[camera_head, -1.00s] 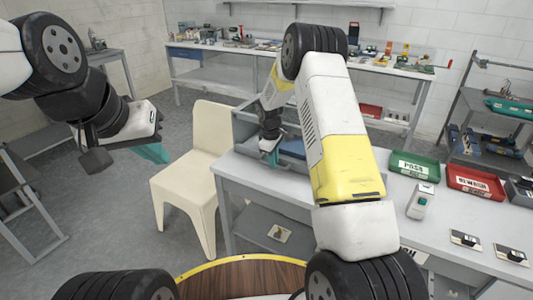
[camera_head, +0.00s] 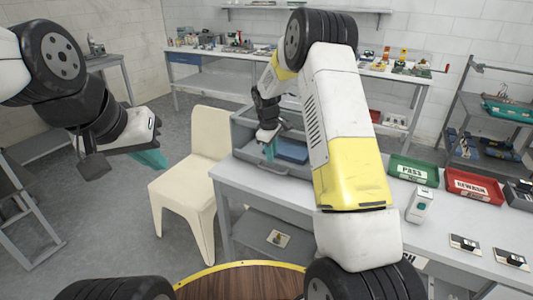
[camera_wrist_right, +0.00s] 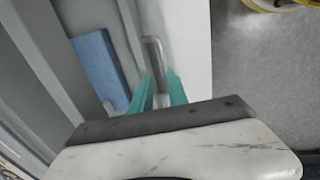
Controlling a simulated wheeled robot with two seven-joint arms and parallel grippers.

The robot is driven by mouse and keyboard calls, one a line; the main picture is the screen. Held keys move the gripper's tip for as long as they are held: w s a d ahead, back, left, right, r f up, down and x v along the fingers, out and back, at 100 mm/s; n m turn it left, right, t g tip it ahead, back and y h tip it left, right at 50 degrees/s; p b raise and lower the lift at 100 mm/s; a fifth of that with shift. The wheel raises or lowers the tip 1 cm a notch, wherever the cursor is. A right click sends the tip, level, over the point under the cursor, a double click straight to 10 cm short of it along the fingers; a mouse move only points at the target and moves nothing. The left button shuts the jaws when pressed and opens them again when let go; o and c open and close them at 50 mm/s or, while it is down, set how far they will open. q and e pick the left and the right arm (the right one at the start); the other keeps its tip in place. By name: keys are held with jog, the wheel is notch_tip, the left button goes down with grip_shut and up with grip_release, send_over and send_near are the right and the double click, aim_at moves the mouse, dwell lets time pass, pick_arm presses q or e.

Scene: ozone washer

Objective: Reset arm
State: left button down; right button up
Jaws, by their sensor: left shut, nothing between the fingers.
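My left gripper (camera_head: 152,158) hangs at the left, beside the cream chair and away from any surface. Its teal fingers are shut and empty. My right gripper (camera_head: 268,152) is at the grey box-like unit (camera_head: 243,141) at the left end of the white bench. In the right wrist view, its two teal fingers (camera_wrist_right: 160,84) are apart, with a gap between them. A metal handle (camera_wrist_right: 153,50) of the unit shows behind and between the fingertips; I cannot tell whether they touch it. A blue block (camera_wrist_right: 98,66) lies inside the unit and also shows in the head view (camera_head: 292,151).
A cream chair (camera_head: 184,189) stands between my left gripper and the white bench (camera_head: 268,190). A green PASS tray (camera_head: 413,171), a red REWORK tray (camera_head: 472,186) and a small white device (camera_head: 421,205) stand on the bench. The grey floor at left is partly free.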

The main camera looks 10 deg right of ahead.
jog(key=shift+s+a+r, duration=0.1)
jog(key=shift+r, duration=0.7)
jog(key=shift+r, duration=0.1)
jog(key=s+d+r+m+t+y, duration=0.2)
jog(key=s+r+m, duration=0.3)
jog(key=s+r, duration=1.2)
jog(key=s+r+m+t, duration=0.1)
jog(key=s+r+m, duration=0.1)
jog(key=s, duration=0.8)
jog(key=s+r+m+t+y, duration=0.1)
jog(key=s+r+m, duration=0.2)
jog(key=s, duration=0.7)
jog(key=shift+a+r, duration=0.45)
jog(key=shift+r, duration=0.05)
jog(key=shift+d, duration=0.1)
